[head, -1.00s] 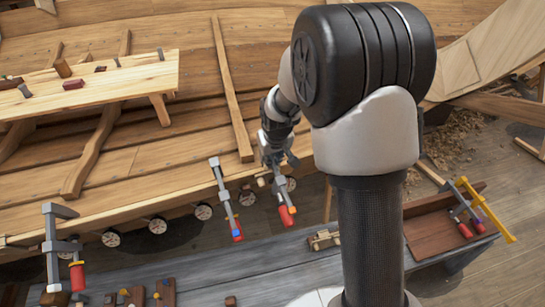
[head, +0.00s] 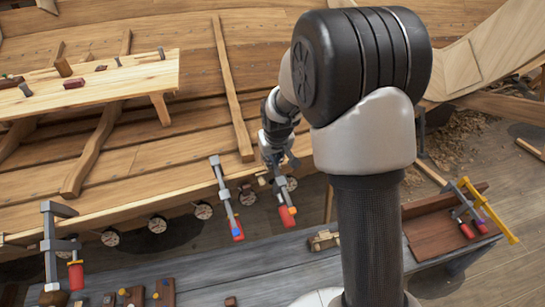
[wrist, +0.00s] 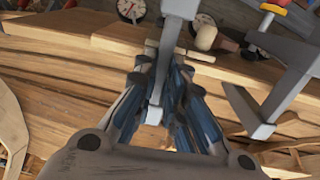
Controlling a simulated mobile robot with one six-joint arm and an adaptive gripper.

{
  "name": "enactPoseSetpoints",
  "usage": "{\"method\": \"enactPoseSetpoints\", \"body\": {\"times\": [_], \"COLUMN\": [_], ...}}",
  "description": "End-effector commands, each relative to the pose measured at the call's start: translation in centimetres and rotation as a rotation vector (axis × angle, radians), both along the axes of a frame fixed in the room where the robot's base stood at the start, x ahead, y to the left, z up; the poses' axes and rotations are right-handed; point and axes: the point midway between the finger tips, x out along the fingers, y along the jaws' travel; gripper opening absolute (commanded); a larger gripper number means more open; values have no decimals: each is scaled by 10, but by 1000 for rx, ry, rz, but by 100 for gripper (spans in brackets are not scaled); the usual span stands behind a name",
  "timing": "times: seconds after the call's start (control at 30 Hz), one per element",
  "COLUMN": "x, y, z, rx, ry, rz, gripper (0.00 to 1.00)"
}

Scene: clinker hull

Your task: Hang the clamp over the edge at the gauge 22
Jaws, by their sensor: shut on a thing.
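My gripper (head: 276,155) is shut on a grey clamp (head: 285,195) with a red handle, at the hull plank's edge. In the wrist view the fingers (wrist: 160,75) close around the clamp's grey bar (wrist: 178,12). The clamp hangs down with its handle low; whether it touches the plank edge (head: 150,210) is not clear. A row of round gauges runs below the edge, with one gauge (head: 248,197) left of the held clamp and another (head: 291,183) close beside it. Their numbers are too small to read, so I cannot tell which is 22.
Another clamp (head: 223,190) hangs left of the held one, and shows close at right in the wrist view (wrist: 290,50). A further clamp (head: 50,250) is at far left. A grey bench (head: 260,270) with wooden blocks lies below. A wooden tray (head: 430,232) with clamps stands right.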

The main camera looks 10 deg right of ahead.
Motion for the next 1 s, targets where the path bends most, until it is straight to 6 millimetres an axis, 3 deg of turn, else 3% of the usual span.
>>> {"method": "enactPoseSetpoints", "body": {"times": [0.73, 0.77, 1.0], "x": [-4, -4, -4], "y": [-1, -1, -1], "z": [-3, -2, -3], "rx": [0, 0, 0], "ry": [-2, -2, -1], "rz": [0, 0, 0], "gripper": [0, 13, 29]}}
